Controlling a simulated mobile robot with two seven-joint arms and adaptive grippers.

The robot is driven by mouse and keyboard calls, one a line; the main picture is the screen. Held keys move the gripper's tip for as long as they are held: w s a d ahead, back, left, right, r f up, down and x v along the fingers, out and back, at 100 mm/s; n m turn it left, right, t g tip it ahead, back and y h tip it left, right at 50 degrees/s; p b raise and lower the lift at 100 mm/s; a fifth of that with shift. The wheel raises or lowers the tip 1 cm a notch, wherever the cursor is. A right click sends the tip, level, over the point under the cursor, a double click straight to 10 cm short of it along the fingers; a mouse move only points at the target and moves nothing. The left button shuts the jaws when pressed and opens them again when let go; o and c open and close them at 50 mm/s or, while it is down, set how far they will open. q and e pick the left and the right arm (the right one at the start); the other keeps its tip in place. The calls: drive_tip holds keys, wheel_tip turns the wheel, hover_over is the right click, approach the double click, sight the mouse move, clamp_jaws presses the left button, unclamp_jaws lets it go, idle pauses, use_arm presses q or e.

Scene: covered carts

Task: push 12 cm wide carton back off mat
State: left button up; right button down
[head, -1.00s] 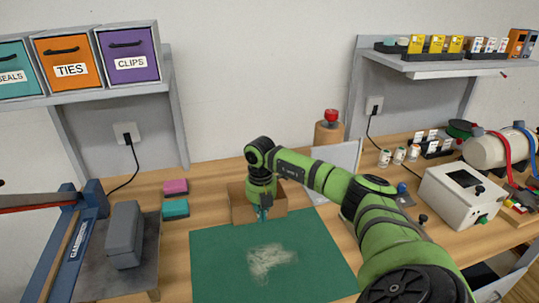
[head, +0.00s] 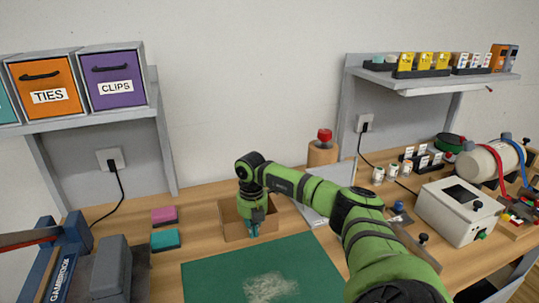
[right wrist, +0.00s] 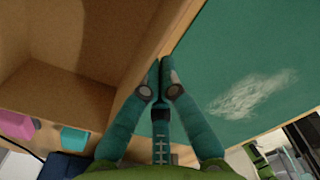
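The carton (head: 232,230) is an open brown cardboard box standing upright at the back edge of the green mat (head: 215,283). In the head view its near bottom edge lies just behind the mat's back edge. My right gripper (head: 253,231) points down at the carton's near side and hides part of it. In the right wrist view the gripper (right wrist: 162,68) has its teal fingertips together, with nothing seen between them, close against the carton wall (right wrist: 150,72). Whether they touch it is unclear. The carton's visible inside is empty. My left gripper is out of view.
A grey panel (head: 332,203) stands just right of the carton. A brown cylinder with a red top (head: 322,153) is behind. Pink (head: 164,215) and teal (head: 165,239) blocks lie to the left. Bare wooden table lies behind the carton.

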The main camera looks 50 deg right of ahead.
drive_tip(key=shift+w+d, duration=0.25)
drive_tip(key=shift+w, duration=0.1)
drive_tip(key=shift+s+a+r+p, duration=0.1)
drive_tip(key=shift+s+a+p, duration=0.3)
drive_tip(key=shift+s+p, duration=0.2)
drive_tip(key=shift+s+a+r+p, duration=0.1)
drive_tip(key=shift+s+a+p, duration=0.25)
drive_tip(key=shift+s+p, duration=0.25)
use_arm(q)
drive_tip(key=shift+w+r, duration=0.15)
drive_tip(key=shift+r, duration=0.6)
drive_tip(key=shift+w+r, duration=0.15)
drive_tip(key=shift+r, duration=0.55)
use_arm(e)
drive_tip(key=shift+s+a+f, duration=0.15)
drive_tip(key=shift+s+a, duration=0.3)
drive_tip(key=shift+s, duration=0.05)
use_arm(q)
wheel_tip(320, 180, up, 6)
drive_tip(key=p, duration=0.6)
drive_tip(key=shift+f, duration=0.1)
use_arm(e)
wheel_tip(320, 180, up, 8)
